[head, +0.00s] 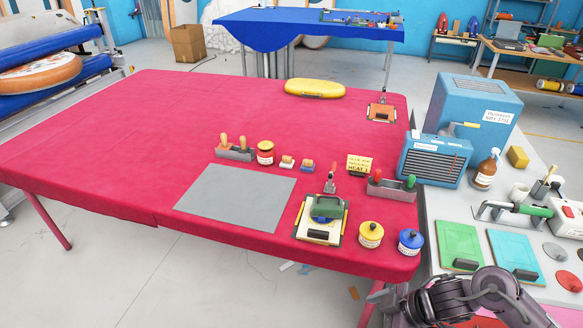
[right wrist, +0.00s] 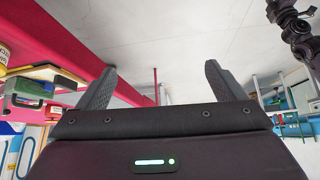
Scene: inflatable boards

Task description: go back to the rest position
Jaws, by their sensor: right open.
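My right gripper (right wrist: 160,88) is open in the right wrist view, with its two dark fingers spread wide and nothing between them. Pale floor and the red table edge (right wrist: 80,40) show beyond it. In the head view only links of my right arm show at the bottom right, beside the table's front right corner; the right fingers are hidden there. My left gripper is in neither view. The red table (head: 110,140) carries a grey sheet (head: 236,197) and a clamped board with a green block (head: 321,215) near its front edge.
Several tools and tins stand along the table's right front, including a yellow tin (head: 370,235) and a blue tin (head: 411,242). A grey side bench (head: 440,215) holds blue machines (head: 475,112) and green and cyan boards. The table's left half is clear.

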